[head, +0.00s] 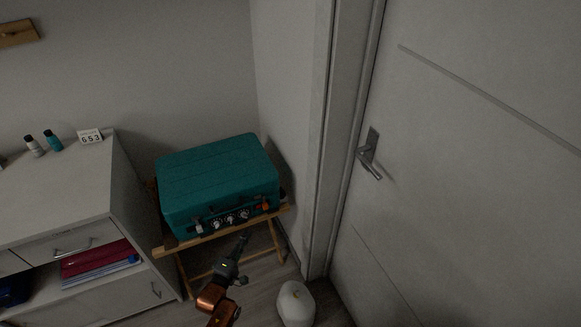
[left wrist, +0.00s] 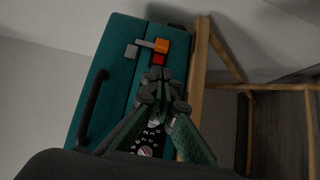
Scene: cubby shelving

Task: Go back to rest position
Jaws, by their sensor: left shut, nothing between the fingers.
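My left gripper (head: 243,240) is in front of a teal suitcase (head: 217,178) in the head view. Its fingers are together and hold nothing. The suitcase lies closed on a wooden folding stand (head: 205,236). My right gripper shows in neither view.
A white cabinet (head: 62,190) stands left, with small bottles and a number block (head: 89,136) on top. A closed door (head: 470,150) with a lever handle (head: 368,155) is on the right.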

